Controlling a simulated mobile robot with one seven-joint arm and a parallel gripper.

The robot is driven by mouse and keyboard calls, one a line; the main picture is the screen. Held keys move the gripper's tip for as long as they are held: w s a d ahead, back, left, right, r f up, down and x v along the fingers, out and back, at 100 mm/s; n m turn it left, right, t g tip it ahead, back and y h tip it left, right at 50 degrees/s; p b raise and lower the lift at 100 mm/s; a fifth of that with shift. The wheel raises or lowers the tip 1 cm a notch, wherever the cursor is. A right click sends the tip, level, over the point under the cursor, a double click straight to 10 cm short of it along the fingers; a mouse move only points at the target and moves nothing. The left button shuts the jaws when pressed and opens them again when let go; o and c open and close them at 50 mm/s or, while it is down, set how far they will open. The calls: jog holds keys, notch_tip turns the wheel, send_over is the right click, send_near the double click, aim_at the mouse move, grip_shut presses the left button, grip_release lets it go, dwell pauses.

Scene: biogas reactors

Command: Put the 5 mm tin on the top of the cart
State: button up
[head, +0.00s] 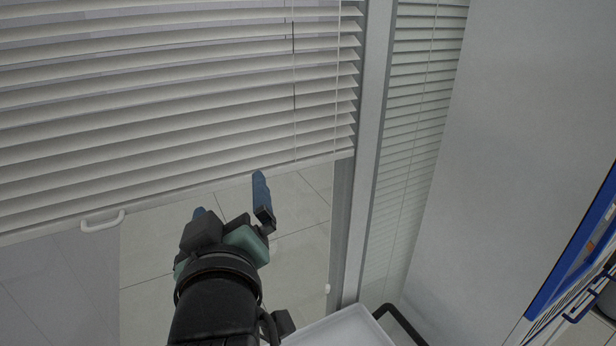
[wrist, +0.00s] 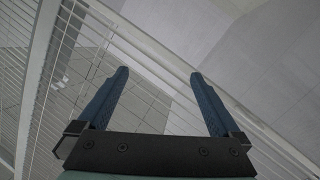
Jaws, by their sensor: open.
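My gripper (head: 230,200) is raised in front of a window with blinds in the head view. Its two blue fingers are spread apart with nothing between them, as the wrist view (wrist: 160,95) also shows. A white tray-like surface (head: 345,330) with a raised rim is cut off at the bottom edge of the head view, below and right of my gripper. A dark rail (head: 402,325) curves beside it. I cannot tell whether this is the cart. No tin is visible in either view.
White slatted blinds (head: 170,100) hang close beyond my gripper, with a pull handle (head: 103,222) at their lower edge. A grey window post (head: 362,150) and a plain wall (head: 510,130) stand to the right. A blue-framed object (head: 575,255) is at the far right.

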jog(key=s+d+r+m+t+h, duration=0.1)
jog(key=s+d+r+m+t, duration=0.2)
jog(key=r, duration=0.6)
jog(key=s+d+r+m+t+h, duration=0.1)
jog(key=s+d+r+t, duration=0.3)
jog(key=r, duration=0.5)
jog(key=s+d+r+m+t+h, duration=0.2)
jog(key=s+d+r+m+t, duration=0.2)
jog(key=r, duration=0.5)
jog(key=shift+s+d+m, duration=0.15)
jog(key=shift+d+m, duration=0.15)
jog(key=shift+d, duration=0.45)
jog(key=shift+f, duration=0.1)
jog(key=shift+c, duration=0.3)
